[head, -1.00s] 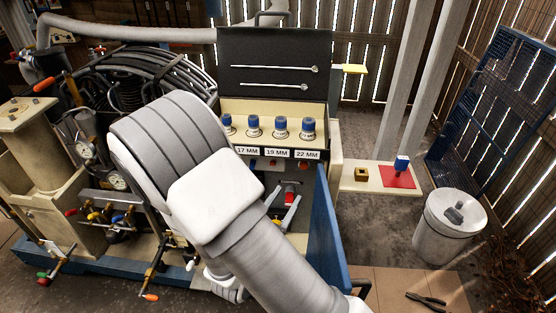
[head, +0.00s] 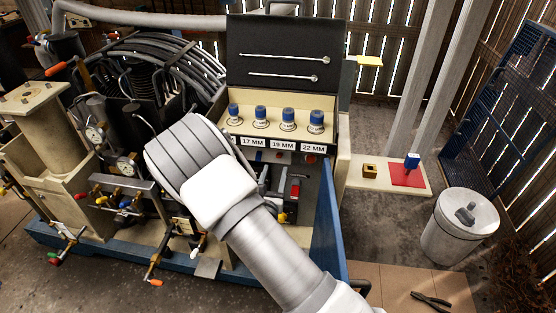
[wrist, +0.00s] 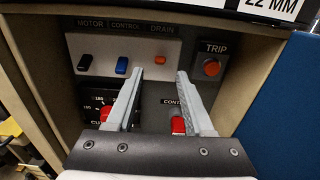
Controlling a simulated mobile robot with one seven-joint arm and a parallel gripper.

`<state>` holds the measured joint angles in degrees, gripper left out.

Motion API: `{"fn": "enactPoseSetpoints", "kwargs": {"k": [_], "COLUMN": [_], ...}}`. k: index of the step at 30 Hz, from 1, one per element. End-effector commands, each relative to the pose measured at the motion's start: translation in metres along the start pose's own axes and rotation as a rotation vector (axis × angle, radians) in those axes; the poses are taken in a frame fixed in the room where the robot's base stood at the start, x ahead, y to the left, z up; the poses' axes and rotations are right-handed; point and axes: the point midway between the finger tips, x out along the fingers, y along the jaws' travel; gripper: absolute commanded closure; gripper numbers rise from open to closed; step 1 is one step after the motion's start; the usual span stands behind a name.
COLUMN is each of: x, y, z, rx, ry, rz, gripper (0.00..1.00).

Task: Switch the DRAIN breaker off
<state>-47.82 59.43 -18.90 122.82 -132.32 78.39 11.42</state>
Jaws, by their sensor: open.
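The breaker panel (wrist: 143,48) shows in the wrist view, with labels MOTOR, CONTROL and DRAIN. Under DRAIN is a small orange switch (wrist: 160,60). Left of it are the blue CONTROL switch (wrist: 122,65) and the black MOTOR switch (wrist: 84,62). My gripper (wrist: 159,74) is open and empty. Its two fingertips appear to either side of and slightly below the DRAIN switch in the picture; I cannot tell whether anything touches. The DRAIN switch's on or off position is too small to tell. In the head view my arm hides most of the gripper.
An orange TRIP button (wrist: 211,68) is right of the panel. A red knob (wrist: 106,113) and a red switch (wrist: 178,125) sit below, near the fingers. The socket case (head: 284,135) stands above the panel. A blue side wall (head: 328,215) bounds the right.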

Motion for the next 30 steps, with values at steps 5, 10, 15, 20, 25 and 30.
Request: {"fn": "enactPoseSetpoints", "kwargs": {"k": [5, 10, 15, 20, 25, 30], "x": [0.035, 0.053, 0.06, 0.06, 0.06, 0.06], "y": [-0.001, 0.0, 0.0, 0.0, 0.0, 0.0], "z": [0.001, 0.0, 0.0, 0.0, 0.0, 0.0], "rx": [0.0, 0.001, 0.0, 0.0, 0.0, 0.0], "ry": [-0.002, -0.001, 0.0, 0.0, 0.0, 0.0], "rz": [-0.001, -0.001, 0.0, 0.0, 0.0, 0.0], "gripper": [0.47, 0.47, 0.47, 0.47, 0.67, 0.98]}}
